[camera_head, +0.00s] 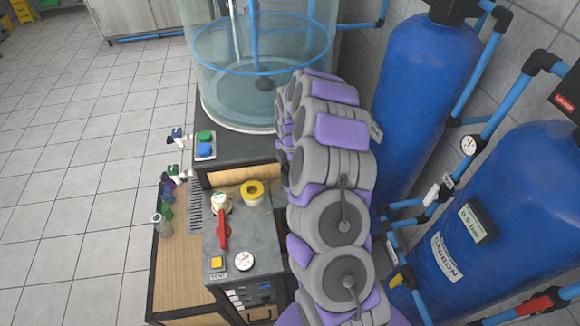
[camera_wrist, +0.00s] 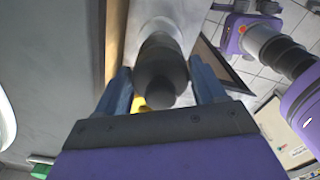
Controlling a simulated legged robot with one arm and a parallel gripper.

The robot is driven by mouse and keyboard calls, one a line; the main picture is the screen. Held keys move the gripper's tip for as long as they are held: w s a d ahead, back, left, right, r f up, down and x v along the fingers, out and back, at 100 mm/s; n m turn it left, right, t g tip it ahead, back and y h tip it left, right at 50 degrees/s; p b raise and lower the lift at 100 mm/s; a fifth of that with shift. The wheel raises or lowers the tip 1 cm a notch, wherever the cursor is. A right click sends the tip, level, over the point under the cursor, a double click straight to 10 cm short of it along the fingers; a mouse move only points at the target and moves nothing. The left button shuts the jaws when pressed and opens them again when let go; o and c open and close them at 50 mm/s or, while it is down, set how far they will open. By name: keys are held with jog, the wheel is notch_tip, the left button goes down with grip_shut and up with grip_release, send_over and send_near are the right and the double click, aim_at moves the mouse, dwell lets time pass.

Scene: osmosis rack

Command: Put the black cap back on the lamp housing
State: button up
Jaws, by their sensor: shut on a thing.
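In the wrist view the black cap (camera_wrist: 160,75) is a dark, stepped round piece between the two blue fingers of my gripper (camera_wrist: 161,84). The gripper is shut on it. A pale metallic cylinder (camera_wrist: 158,24), which looks like the lamp housing, lies just beyond the cap, roughly in line with it. I cannot tell whether the cap touches it or is seated on it. In the head view my grey and purple arm covers the gripper and the cap, and I cannot make out the housing there.
A bench (camera_head: 262,228) with a red-handled valve (camera_head: 223,232), a yellow-lidded jar (camera_head: 252,194) and a gauge (camera_head: 244,261) stands left of my arm. Small bottles (camera_head: 166,212) stand at its left. A clear tank (camera_head: 262,90) is behind; blue tanks (camera_head: 425,95) are at right. Open tiled floor lies left.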

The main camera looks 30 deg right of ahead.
jog(key=shift+f, duration=0.15)
jog(key=shift+f, duration=0.75)
jog(key=shift+b, duration=0.4)
dwell(0.4)
jog(key=shift+f, duration=0.9)
jog(key=shift+b, duration=0.3)
jog(key=shift+f, duration=0.35)
jog(key=o, duration=1.1)
